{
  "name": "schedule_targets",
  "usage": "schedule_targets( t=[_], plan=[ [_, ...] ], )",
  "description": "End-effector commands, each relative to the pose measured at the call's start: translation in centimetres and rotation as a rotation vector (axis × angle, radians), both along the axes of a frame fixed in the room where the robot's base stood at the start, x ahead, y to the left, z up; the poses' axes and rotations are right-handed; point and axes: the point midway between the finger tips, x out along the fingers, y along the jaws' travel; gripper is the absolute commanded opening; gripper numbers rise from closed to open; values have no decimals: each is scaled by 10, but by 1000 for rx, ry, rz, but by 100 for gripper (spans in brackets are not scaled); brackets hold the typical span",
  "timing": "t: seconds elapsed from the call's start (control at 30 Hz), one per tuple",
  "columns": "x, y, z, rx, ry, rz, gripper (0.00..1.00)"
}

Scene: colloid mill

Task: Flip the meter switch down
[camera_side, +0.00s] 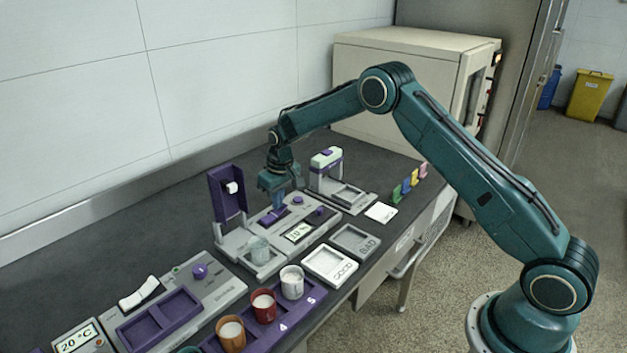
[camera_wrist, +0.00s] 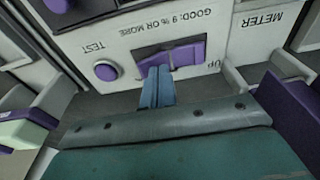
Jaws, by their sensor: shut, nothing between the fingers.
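The meter (camera_side: 325,222) is a grey panel with a lit display (camera_side: 297,232), standing in the middle of the bench. Its switch (camera_wrist: 187,54) is a purple rocker in the wrist view, beside an "UP" label; it also shows below my gripper in the side view (camera_side: 270,217). My gripper (camera_wrist: 159,72) is shut and empty, pointing down at the panel. Its blue fingertips are at the rocker's edge and hide part of it; I cannot tell if they touch. It also shows in the side view (camera_side: 278,204).
A round purple TEST button (camera_wrist: 105,70) is close to the fingers. Several cups, including a red one (camera_side: 263,308), line the front rack.

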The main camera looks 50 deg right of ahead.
Motion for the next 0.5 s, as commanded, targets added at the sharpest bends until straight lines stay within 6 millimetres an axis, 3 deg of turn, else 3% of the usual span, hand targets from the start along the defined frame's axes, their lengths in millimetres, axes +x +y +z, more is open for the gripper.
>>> schedule_targets(
  t=[0.5],
  plan=[
    [0,0,-6,0,1,0,0]
  ],
)
